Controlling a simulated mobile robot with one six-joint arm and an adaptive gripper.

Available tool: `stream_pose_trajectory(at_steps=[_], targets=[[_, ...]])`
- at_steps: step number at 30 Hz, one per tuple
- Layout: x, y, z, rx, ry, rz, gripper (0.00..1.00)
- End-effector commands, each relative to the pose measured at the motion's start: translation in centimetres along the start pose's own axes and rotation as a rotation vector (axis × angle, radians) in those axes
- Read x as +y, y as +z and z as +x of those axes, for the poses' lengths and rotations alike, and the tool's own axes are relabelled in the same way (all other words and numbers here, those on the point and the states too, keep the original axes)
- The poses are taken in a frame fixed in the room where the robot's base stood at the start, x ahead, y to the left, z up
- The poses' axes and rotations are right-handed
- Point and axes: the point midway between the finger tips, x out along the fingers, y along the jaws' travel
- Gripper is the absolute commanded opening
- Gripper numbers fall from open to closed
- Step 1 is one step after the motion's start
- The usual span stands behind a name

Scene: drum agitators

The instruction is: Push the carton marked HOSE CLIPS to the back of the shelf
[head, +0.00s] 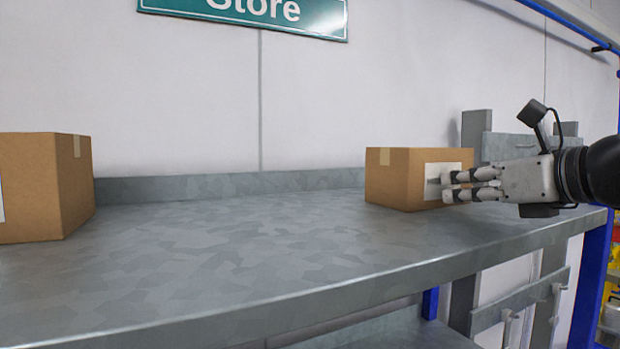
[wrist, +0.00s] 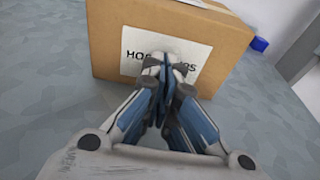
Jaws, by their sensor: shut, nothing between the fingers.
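The carton marked HOSE CLIPS (head: 395,180) is a brown cardboard box standing upright on the grey metal shelf (head: 250,240), toward its right end. In the wrist view the carton (wrist: 110,65) fills the upper middle, and its white label (wrist: 140,42) reads "HO…PS", the middle letters hidden by my fingers. My gripper (head: 447,187) is shut and empty, coming from the right, with its fingertips at the label face. In the wrist view the closed fingertips (wrist: 165,72) overlap the label; whether they touch it I cannot tell.
A second brown carton (head: 40,185) stands at the left of the shelf. The shelf between the cartons is bare. A low raised lip (head: 230,185) runs along the back edge before the white wall. Grey uprights (head: 476,130) stand behind the right end.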

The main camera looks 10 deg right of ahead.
Motion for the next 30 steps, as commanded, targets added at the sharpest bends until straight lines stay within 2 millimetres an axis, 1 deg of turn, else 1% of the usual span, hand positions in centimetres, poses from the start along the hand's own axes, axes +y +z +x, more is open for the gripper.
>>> stream_pose_trajectory(at_steps=[3,30], targets=[[0.1,0.2,0.9,0.000,0.003,-0.001,0.00],[0.1,1.5,7.1,0.001,0.002,0.000,0.00]])
